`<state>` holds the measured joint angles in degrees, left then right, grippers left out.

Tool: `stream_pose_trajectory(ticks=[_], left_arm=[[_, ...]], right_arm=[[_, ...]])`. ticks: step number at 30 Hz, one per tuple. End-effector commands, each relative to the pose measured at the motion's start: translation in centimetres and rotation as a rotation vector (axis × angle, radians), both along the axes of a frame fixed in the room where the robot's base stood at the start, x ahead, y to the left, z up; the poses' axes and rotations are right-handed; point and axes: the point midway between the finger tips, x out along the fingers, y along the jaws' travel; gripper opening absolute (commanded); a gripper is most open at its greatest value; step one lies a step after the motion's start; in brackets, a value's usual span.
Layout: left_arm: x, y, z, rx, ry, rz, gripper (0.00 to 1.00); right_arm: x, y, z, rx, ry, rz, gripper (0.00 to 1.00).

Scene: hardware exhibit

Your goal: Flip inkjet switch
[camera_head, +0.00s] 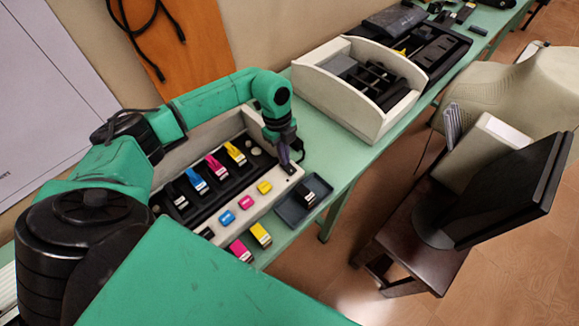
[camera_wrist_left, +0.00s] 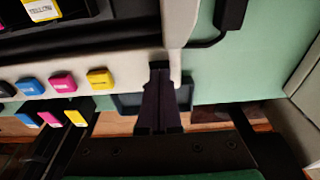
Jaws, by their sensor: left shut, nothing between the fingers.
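The inkjet unit (camera_head: 270,193) is a cream housing on the green table, with a black bay holding blue, magenta and yellow cartridges. Its front ledge carries coloured blocks, and the ledge also shows in the left wrist view (camera_wrist_left: 122,80). My left gripper (camera_head: 287,165) points down at the ledge's right end, past the yellow block. In the left wrist view its dark fingers (camera_wrist_left: 160,95) are together and empty, over the ledge's corner. A small dark spot shows by the fingertips; the switch itself is hidden or too small to tell. I cannot tell whether the fingers touch the housing. My right gripper is not in view.
A dark shallow tray (camera_head: 305,200) sits at the table's front edge, right of the unit. A cream open box (camera_head: 345,110) stands farther back. Black cable lies behind the gripper.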

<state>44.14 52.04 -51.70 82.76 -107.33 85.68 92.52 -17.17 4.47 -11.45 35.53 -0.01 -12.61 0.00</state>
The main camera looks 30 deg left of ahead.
Motion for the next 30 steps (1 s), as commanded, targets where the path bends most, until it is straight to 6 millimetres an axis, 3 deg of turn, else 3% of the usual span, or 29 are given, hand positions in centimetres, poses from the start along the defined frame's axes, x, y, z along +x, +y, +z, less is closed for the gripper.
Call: stream_pose_trajectory(ticks=[17, 30], left_arm=[[0.0, 0.0, -0.8, 0.0, 0.0, 0.0, 0.0], [0.0, 0.0, 3.3, 0.0, -0.001, 0.0, 0.0]], right_arm=[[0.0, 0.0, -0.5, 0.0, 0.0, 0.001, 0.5], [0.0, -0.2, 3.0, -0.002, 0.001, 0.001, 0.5]])
